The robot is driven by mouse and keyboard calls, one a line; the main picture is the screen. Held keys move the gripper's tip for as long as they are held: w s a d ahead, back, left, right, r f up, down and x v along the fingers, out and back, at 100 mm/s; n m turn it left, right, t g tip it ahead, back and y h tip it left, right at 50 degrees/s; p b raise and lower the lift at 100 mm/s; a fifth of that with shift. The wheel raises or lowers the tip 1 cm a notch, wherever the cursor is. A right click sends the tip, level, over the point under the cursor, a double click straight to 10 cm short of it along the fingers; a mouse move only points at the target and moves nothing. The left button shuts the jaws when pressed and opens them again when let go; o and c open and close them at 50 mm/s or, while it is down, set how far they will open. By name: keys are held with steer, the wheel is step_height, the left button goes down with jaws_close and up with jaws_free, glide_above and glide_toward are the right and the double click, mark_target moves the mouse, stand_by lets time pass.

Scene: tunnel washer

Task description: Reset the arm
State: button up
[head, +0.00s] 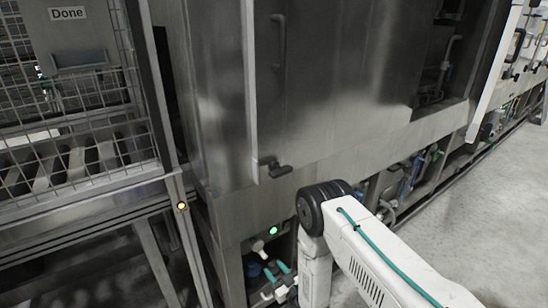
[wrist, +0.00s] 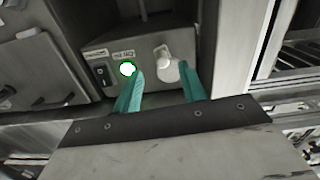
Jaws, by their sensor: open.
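My gripper (wrist: 160,71) is open, with its two teal fingers apart in front of a small grey control panel (wrist: 148,50). In the head view my gripper (head: 277,268) is low in the middle, at the lower corner of the steel machine (head: 325,85). A green-lit button (wrist: 128,69) is by the left fingertip; it also glows in the head view (head: 273,230). A white knob (wrist: 168,66) lies between the fingertips in the picture, and I cannot tell whether they touch it. Nothing is held.
A black switch (wrist: 100,73) is left of the green button. A mesh guard (head: 90,90) with a "Done" sign (head: 67,14) stands at the left, with an amber light (head: 181,206) on its frame. Pipes run under the machine. Grey floor (head: 490,200) is clear at the right.

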steer(key=s+d+f+g+h, duration=0.2)
steer(key=s+f+g+h, duration=0.15)
steer(key=f, duration=0.45)
steer(key=d+r+m+g+h, duration=0.1)
steer(key=d+r+g+h, duration=0.15)
steer(key=d+g, duration=0.2)
steer(key=s+d+r+m+g+h, duration=0.1)
steer(key=s+d+r+g+h, duration=0.2)
steer(key=r, duration=0.8)
steer(key=s+d+r+m+g, duration=0.15)
steer(key=s+d+r, duration=0.3)
steer(key=r, duration=0.65)
steer(key=s+d+r+m+g+h, duration=0.1)
steer(key=s+d+r+g+h, duration=0.2)
steer(key=r, duration=0.7)
steer(key=s+d+r+m+t+y, duration=0.1)
steer(key=s+d+r, duration=0.3)
steer(key=s+r, duration=0.7)
steer(key=s+d+r+m+t+y, duration=0.1)
steer(key=s+d+r, duration=0.3)
steer(key=s+r, duration=0.8)
step_height(320, 180, up, 3)
steer(key=shift+d+r+m, duration=0.2)
steer(key=shift+d+m, duration=0.2)
steer(key=shift+m, duration=0.15)
